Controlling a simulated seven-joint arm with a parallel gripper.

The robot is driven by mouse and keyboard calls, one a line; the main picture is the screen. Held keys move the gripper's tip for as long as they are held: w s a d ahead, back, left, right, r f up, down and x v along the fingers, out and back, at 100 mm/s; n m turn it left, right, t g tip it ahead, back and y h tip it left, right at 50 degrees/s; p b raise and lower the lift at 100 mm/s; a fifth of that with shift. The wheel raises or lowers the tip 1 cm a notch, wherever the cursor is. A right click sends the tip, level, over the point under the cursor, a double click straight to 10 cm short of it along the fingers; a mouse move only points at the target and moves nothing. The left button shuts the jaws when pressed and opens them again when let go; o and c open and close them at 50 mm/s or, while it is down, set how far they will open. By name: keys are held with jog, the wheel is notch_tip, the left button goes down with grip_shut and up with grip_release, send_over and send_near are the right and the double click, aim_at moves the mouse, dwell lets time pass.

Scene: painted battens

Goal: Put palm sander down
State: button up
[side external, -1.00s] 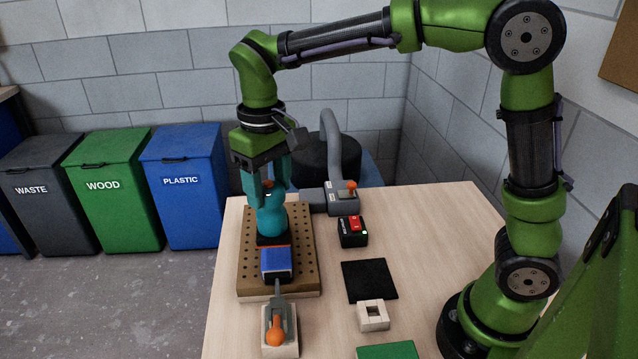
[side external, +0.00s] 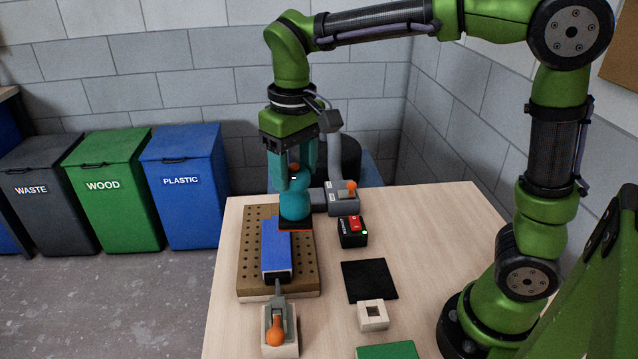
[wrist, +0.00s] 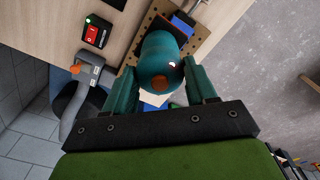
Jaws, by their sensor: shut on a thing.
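The palm sander (side external: 296,204) has a teal body, an orange knob on top and a dark base with an orange edge. My gripper (side external: 292,178) is shut on it, with a finger on either side of the body. In the wrist view the sander (wrist: 160,60) sits between my fingers and hides part of the board. A black square pad (side external: 369,281) lies bare on the table.
The batten lies on the brown perforated board (side external: 308,277), with an orange-handled clamp (side external: 276,328) at its near end. A black-and-red box (side external: 352,231), a grey hose stand (side external: 342,200) and a wooden block with a square hole (side external: 373,315) stand on the table (side external: 440,230).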

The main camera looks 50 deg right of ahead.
jog(key=s+d+f, duration=0.6)
jog(key=s+d, duration=0.2)
jog(key=s, duration=0.2)
notch_tip(320, 180, down, 10)
jog(key=s, duration=0.1)
jog(key=shift+s+d+n, duration=0.2)
jog(key=shift+d+n, duration=0.1)
jog(key=o, duration=1.2)
jog(key=shift+f, duration=0.1)
